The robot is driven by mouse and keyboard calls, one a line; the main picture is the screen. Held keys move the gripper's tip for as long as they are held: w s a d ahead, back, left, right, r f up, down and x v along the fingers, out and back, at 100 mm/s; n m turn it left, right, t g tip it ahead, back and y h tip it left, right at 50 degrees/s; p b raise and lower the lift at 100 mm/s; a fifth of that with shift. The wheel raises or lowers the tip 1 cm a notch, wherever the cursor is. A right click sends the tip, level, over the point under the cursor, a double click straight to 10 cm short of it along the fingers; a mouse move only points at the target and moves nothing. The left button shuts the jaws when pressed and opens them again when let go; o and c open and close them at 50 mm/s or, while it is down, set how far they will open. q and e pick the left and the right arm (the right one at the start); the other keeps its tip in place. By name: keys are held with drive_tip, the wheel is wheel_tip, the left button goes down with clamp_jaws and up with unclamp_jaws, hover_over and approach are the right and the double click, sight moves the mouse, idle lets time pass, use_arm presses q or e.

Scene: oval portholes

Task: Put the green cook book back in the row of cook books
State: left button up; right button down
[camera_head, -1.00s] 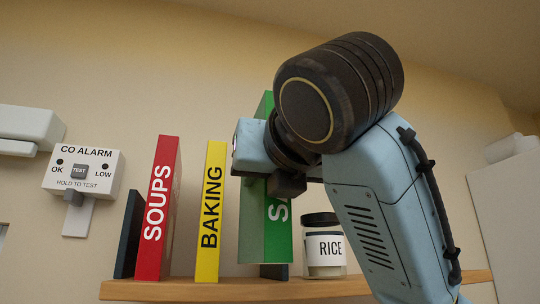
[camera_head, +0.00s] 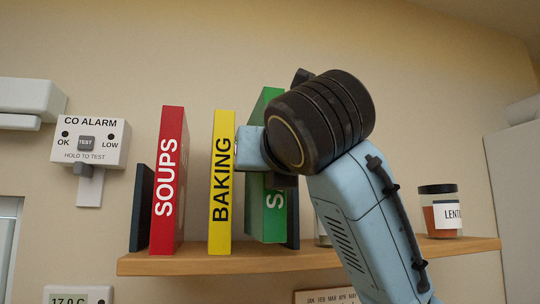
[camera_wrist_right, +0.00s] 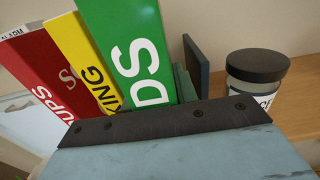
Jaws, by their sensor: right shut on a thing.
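The green cook book (camera_head: 267,222) stands upright between the yellow BAKING book (camera_head: 221,190) and a dark upright panel (camera_head: 293,232). My right gripper (camera_head: 268,165) is shut on the green book. Its fingertips are largely hidden by my own wrist, which also covers part of the spine. The book's lower end is just above or at the shelf top; I cannot tell if it touches. A narrow gap shows between it and BAKING. In the right wrist view the green cover (camera_wrist_right: 128,45) fills the upper middle. The red SOUPS book (camera_head: 168,190) stands farther left.
The wooden shelf (camera_head: 190,262) carries the row. A dark bookend (camera_head: 142,215) stands left of SOUPS. A jar (camera_wrist_right: 257,75) stands right of the dark panel, and a LENTIL jar (camera_head: 440,210) farther right. A CO alarm (camera_head: 92,140) hangs on the wall at left.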

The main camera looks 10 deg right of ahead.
drive_tip(key=w, duration=0.1)
drive_tip(key=w+f, duration=0.1)
drive_tip(key=w, duration=0.3)
drive_tip(key=shift+w+f, duration=0.15)
drive_tip(key=shift+f, duration=0.15)
idle(0.4)
drive_tip(key=c, duration=1)
unclamp_jaws()
drive_tip(key=shift+f, duration=0.1)
drive_tip(key=shift+f, duration=0.1)
